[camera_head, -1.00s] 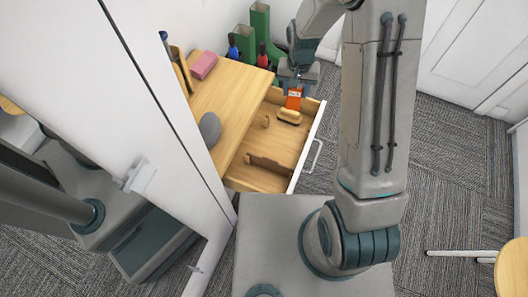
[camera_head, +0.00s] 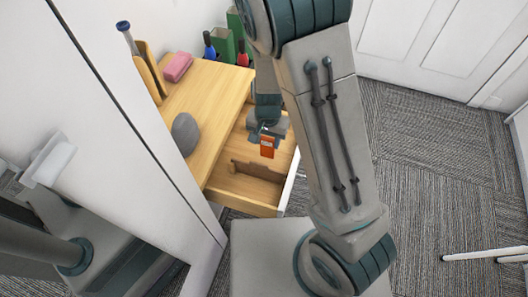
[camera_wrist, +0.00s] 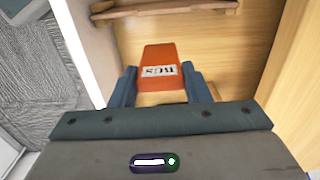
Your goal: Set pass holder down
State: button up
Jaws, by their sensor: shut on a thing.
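The pass holder (camera_head: 267,147) is an orange-red card case with a white printed label. My gripper (camera_head: 265,136) is shut on it and holds it hanging over the open wooden drawer (camera_head: 238,190). In the wrist view the pass holder (camera_wrist: 160,66) sits between the two blue-grey fingers of my gripper (camera_wrist: 162,88), its label facing the camera. The drawer floor (camera_wrist: 228,60) lies behind it. I cannot tell how far the holder is above the floor.
In the drawer is a brown wooden piece (camera_head: 257,170). The desktop (camera_head: 205,95) beside the drawer bears a grey rounded object (camera_head: 186,134) and a pink block (camera_head: 178,67). Green containers (camera_head: 223,46) stand at the back. My arm hides part of the drawer.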

aim_at(267, 149)
jog(key=shift+f+b, duration=1.1)
jog(key=shift+f, duration=1.7)
jog(key=shift+f, duration=0.15)
jog(key=o, duration=1)
